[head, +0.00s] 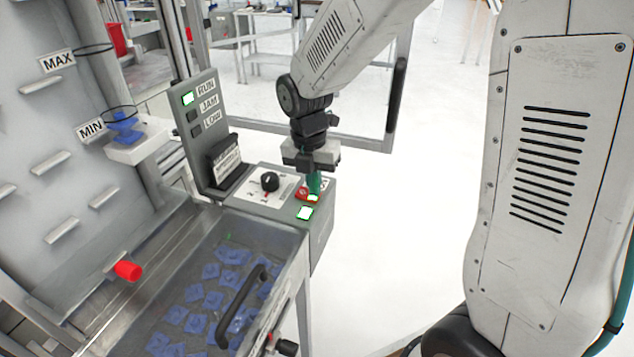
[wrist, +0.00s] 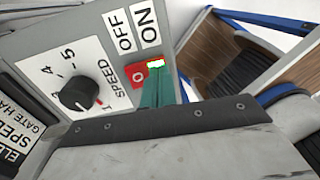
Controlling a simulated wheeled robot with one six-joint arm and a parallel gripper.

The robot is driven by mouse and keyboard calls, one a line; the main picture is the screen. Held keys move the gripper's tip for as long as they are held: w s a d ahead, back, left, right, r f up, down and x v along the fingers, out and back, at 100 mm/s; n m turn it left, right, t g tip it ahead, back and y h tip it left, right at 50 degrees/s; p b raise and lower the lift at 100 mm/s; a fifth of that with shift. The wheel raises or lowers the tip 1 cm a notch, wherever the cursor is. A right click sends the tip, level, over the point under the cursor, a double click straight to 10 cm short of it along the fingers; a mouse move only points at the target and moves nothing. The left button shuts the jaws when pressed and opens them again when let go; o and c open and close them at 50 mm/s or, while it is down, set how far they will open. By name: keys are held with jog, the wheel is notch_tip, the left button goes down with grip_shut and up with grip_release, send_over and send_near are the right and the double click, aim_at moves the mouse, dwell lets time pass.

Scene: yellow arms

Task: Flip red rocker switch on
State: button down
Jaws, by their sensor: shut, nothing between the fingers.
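The red rocker switch (head: 301,193) sits at the right side of the grey control box top. In the wrist view the red rocker switch (wrist: 139,78) shows a white O mark on its left part and a glowing pale-green patch at its upper right. The OFF label (wrist: 125,32) and ON label (wrist: 149,26) are above it. My gripper (head: 314,192) points down at the switch, its teal fingers together and empty. In the wrist view the fingertips (wrist: 156,75) cover the right part of the rocker; I cannot tell whether they press it.
A black speed knob (head: 269,181) stands left of the switch. The upright panel has a lit green RUN lamp (head: 188,99); the JAM and LOW lamps are dark. A lit square (head: 305,213) is on the box's front edge. A bin (head: 190,300) holds blue parts.

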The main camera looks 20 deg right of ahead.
jog(key=shift+w+a, duration=0.1)
jog(key=shift+w+a+r, duration=0.25)
jog(key=shift+w+a, duration=0.15)
jog(key=shift+w, duration=0.05)
notch_tip(320, 180, up, 14)
jog(key=s+d, duration=0.1)
jog(key=shift+d, duration=0.15)
dwell(0.3)
jog(key=shift+s, duration=0.1)
dwell(0.4)
